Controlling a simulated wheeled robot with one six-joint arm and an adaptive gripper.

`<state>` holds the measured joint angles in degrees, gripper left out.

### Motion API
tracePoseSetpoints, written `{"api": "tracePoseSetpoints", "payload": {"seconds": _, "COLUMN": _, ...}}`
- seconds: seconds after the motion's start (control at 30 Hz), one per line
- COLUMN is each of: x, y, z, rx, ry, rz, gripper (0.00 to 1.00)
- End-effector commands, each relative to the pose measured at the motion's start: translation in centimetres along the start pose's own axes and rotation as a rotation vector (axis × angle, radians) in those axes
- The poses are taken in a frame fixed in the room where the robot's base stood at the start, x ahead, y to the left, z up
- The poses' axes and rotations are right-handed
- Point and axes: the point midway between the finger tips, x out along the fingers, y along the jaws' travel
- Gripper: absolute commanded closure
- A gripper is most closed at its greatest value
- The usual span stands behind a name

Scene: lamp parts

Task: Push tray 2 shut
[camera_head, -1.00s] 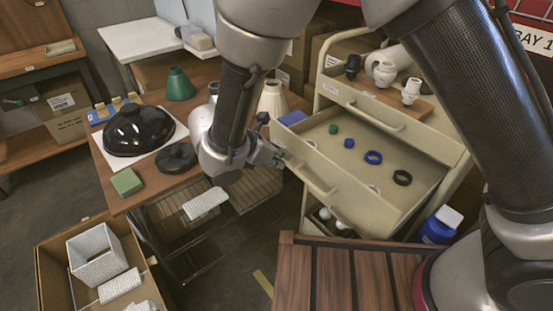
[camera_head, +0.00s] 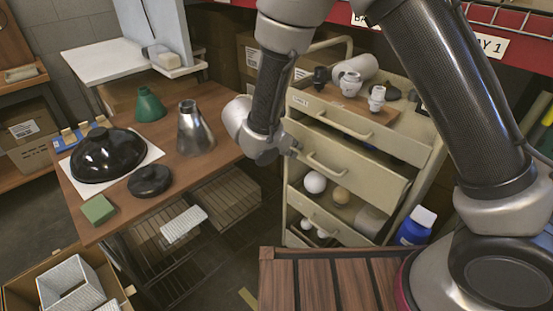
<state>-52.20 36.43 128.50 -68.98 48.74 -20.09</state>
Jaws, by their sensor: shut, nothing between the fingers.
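The beige cabinet (camera_head: 432,165) stands right of centre. Tray 2 (camera_head: 375,178), the second tray from the top, shows its beige front panel with a bar handle (camera_head: 326,164). My gripper (camera_head: 292,150) is shut and empty at the left part of this front panel, left of the handle. It appears to touch the panel, but the contact itself is unclear.
The top tray (camera_head: 400,137) is shut, with white and black fittings above it. Below, an open space holds a white ball (camera_head: 315,182). A blue bottle (camera_head: 412,232) stands right of the cabinet. A wooden table (camera_head: 215,150) with lamp shades lies left.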

Motion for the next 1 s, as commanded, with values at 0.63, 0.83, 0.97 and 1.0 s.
{"api": "tracePoseSetpoints", "payload": {"seconds": 0.63, "x": 4.2, "y": 0.0, "z": 4.2, "rx": 0.001, "ry": -0.001, "rz": -0.001, "gripper": 1.00}}
{"api": "tracePoseSetpoints", "payload": {"seconds": 0.83, "x": 4.2, "y": 0.0, "z": 4.3, "rx": 0.003, "ry": -0.003, "rz": -0.002, "gripper": 1.00}}
{"api": "tracePoseSetpoints", "payload": {"seconds": 0.97, "x": 4.2, "y": 0.0, "z": 4.4, "rx": 0.003, "ry": -0.004, "rz": -0.003, "gripper": 1.00}}
{"api": "tracePoseSetpoints", "payload": {"seconds": 1.0, "x": 4.2, "y": 0.0, "z": 4.3, "rx": 0.004, "ry": -0.005, "rz": -0.003, "gripper": 1.00}}
